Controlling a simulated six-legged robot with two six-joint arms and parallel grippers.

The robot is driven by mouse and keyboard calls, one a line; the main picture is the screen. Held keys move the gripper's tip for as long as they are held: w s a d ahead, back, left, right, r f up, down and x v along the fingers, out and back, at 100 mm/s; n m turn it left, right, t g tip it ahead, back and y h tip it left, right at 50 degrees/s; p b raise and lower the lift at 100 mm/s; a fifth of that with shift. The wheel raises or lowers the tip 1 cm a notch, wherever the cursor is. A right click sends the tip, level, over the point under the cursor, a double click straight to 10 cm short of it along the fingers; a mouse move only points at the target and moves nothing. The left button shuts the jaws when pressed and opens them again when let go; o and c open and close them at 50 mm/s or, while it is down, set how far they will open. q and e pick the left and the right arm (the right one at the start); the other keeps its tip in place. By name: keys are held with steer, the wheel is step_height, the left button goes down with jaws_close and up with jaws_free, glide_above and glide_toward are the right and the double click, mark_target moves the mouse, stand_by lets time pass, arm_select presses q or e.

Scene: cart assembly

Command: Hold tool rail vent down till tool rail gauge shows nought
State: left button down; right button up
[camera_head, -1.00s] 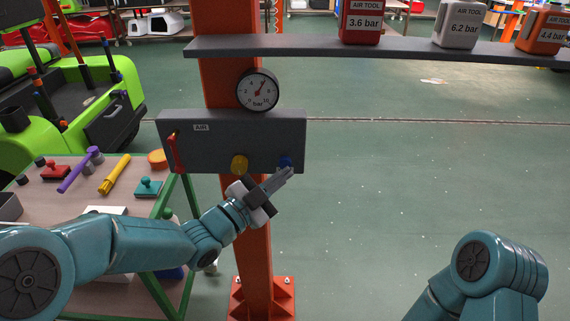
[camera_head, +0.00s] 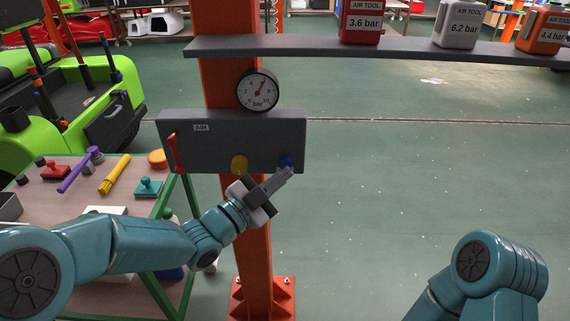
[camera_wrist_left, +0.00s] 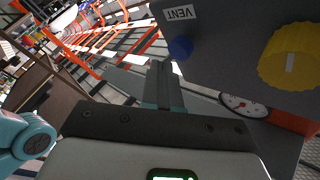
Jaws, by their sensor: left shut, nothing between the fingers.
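The blue vent button (camera_head: 285,160) sits at the lower right of the grey air panel (camera_head: 230,130). In the left wrist view the blue button (camera_wrist_left: 180,48) is under a label reading VENT (camera_wrist_left: 180,13). My left gripper (camera_head: 290,171) is shut and empty, its fingertips close below the button. In the left wrist view its fingers (camera_wrist_left: 160,66) end just left of and below the button; I cannot tell whether they touch. The round gauge (camera_head: 258,90) above the panel has a red needle pointing up and slightly right, well off nought. My right gripper is out of view.
A yellow knob (camera_head: 240,164) and a red lever (camera_head: 175,153) are on the same panel. An orange post (camera_head: 258,255) carries it. A shelf (camera_head: 400,49) with marked air tool containers is above. A cluttered table (camera_head: 125,200) stands left. The floor at right is clear.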

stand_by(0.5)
arm_select(q)
steer(key=shift+w+b, duration=0.4)
steer(key=shift+w, duration=0.05)
steer(key=shift+w, duration=0.5)
stand_by(0.5)
stand_by(0.5)
steer(key=shift+s+b, duration=0.95)
